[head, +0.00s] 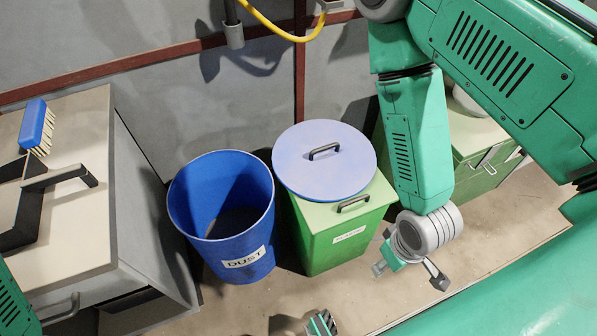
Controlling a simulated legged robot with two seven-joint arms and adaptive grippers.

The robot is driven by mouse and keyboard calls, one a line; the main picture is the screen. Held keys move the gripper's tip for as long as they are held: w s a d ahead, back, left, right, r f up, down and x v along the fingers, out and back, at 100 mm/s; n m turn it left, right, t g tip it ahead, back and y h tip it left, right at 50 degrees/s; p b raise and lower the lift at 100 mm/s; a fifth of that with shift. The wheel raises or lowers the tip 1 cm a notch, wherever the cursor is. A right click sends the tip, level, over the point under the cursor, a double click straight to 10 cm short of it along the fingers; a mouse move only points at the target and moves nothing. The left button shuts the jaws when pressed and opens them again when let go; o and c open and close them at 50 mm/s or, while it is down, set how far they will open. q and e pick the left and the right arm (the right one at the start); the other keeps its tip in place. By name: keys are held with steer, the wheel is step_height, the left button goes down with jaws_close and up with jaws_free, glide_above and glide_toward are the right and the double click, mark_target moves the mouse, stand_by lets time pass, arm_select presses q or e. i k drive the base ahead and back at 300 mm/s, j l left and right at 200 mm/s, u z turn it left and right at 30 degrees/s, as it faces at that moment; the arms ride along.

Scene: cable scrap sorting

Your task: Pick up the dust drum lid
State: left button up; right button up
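The dust drum lid (322,166) is a round, pale blue disc with a dark arched handle (324,151). It lies flat on top of a green bin, touching it and covering the rear of its top. The blue drum (217,205), labelled DUST, stands uncovered to the left of the lid. My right gripper (409,272) hangs to the lower right of the lid, clear of it, with its fingers apart and nothing between them. A small green and grey part at the bottom edge (320,322) seems to be my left gripper; most of it is cut off.
The green bin (339,235) has its own dark front handle. A bench (80,225) at left holds a blue brush (37,127) and a black frame (45,190). A green cabinet (478,177) stands at right. A yellow hose (290,34) hangs on the back wall.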

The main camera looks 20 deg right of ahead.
mark_target(318, 159)
steer(key=i+l+z, duration=0.1)
steer(key=l+z, duration=0.15)
steer(key=l, duration=0.2)
steer(key=i+l+z, duration=0.1)
steer(key=l+z, duration=0.15)
steer(key=l, duration=0.15)
steer(key=i+l+z, duration=0.25)
steer(key=l, duration=0.15)
steer(key=l+z, duration=0.3)
steer(key=i+l, duration=0.05)
steer(key=l, duration=0.05)
